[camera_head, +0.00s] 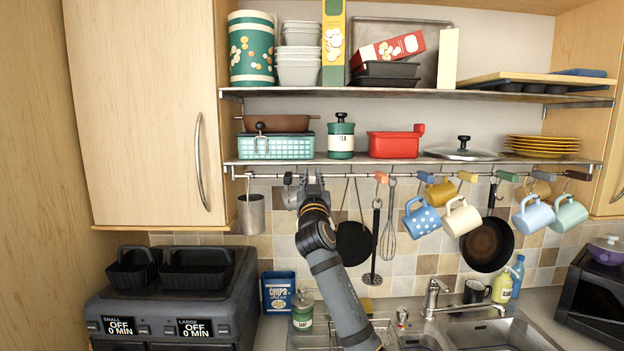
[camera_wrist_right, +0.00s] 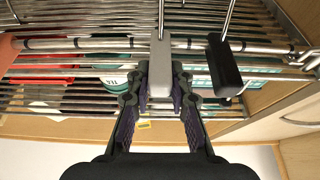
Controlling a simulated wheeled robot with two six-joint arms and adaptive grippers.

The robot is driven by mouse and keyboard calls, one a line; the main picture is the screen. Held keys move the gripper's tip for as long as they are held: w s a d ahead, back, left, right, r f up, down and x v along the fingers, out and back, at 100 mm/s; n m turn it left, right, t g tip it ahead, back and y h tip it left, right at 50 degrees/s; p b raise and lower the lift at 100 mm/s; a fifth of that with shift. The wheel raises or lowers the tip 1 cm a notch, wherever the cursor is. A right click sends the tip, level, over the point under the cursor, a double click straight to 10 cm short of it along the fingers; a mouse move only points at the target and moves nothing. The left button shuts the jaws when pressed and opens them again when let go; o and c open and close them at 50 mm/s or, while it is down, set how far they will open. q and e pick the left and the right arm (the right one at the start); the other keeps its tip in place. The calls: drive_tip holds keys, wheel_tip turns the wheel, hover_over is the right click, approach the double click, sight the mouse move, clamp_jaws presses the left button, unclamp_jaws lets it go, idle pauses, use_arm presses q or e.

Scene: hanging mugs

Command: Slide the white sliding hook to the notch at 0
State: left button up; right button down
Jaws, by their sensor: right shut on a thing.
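The white sliding hook (camera_wrist_right: 161,68) hangs on the rail between the fingers of my right gripper (camera_wrist_right: 162,90) in the wrist view. The gripper is shut on it. In the head view my right gripper (camera_head: 309,184) is up at the rail (camera_head: 345,175) under the lower shelf, near its left part, and covers the hook. A black hook (camera_wrist_right: 223,66) is close beside the white one, to its right in the wrist view. It shows left of the gripper in the head view (camera_head: 287,178). I cannot make out the 0 mark or its notch. My left gripper is not in view.
A metal cup (camera_head: 251,214) hangs left of the gripper. A dark pan (camera_head: 352,243), a whisk (camera_head: 389,235) and several mugs, including a dotted blue one (camera_head: 420,217), hang to the right. The lower shelf (camera_head: 350,160) is just above the gripper.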

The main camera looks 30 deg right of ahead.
drive_tip(key=shift+s+d+f, duration=0.1)
drive_tip(key=shift+d+f, duration=0.05)
drive_tip(key=shift+d, duration=0.05)
drive_tip(key=s+d+b, duration=0.2)
drive_tip(key=d, duration=0.1)
drive_tip(key=s+d+b, duration=0.1)
drive_tip(key=d+b, duration=0.1)
drive_tip(key=c, duration=1.2)
unclamp_jaws()
drive_tip(key=shift+s+d, duration=0.15)
drive_tip(key=v, duration=1.2)
